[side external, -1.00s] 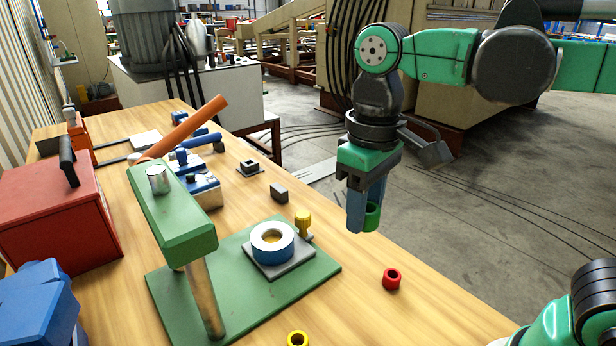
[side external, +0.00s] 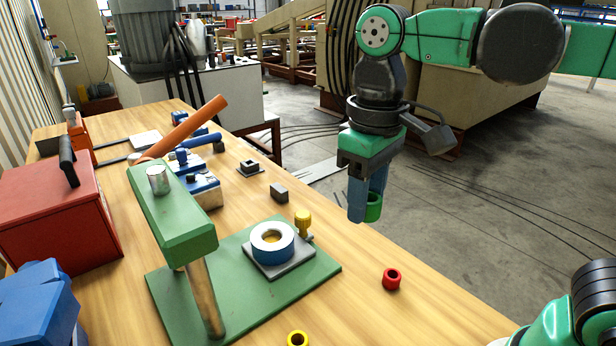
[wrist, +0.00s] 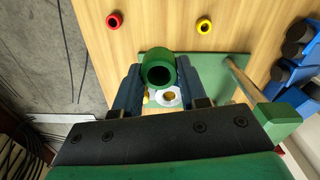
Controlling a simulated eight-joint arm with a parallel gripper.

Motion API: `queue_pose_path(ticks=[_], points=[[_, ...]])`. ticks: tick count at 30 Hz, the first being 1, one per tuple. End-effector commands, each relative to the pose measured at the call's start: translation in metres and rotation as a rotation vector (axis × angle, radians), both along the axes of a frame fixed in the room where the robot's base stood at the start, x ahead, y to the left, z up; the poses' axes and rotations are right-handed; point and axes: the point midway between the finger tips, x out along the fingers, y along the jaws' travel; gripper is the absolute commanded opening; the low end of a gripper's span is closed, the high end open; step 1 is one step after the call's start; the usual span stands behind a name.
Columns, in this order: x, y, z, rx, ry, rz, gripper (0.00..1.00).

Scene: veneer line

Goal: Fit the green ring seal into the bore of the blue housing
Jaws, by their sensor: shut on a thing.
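My gripper (side external: 365,208) is shut on the green ring seal (side external: 373,207) and holds it in the air, to the right of and above the blue housing. In the wrist view the green ring seal (wrist: 158,70) sits between the two fingers, its hole facing the camera. The blue housing (side external: 273,250) stands on a grey plate on the green press base, with a pale top ring and its bore open upward. In the wrist view the housing (wrist: 172,98) shows below the seal, partly hidden by it and the fingers.
A green press (side external: 172,215) with an orange lever stands left of the housing. A yellow knob (side external: 303,222) is close behind the housing. A red ring (side external: 391,279) and a yellow ring (side external: 298,338) lie on the table. A red toolbox (side external: 60,215) stands at left.

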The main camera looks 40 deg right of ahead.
Motion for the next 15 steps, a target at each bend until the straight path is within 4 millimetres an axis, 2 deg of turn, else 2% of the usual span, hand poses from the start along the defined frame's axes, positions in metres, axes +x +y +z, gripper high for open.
queue_pose_path(ticks=[4,7,15], points=[[0.001,0.0,0.0,0.0,0.0,-0.002,0.0],[0.011,-0.005,0.0,0.0,0.0,-0.02,0.0],[0.069,-0.04,-0.011,0.0,0.0,-0.126,0.0]])
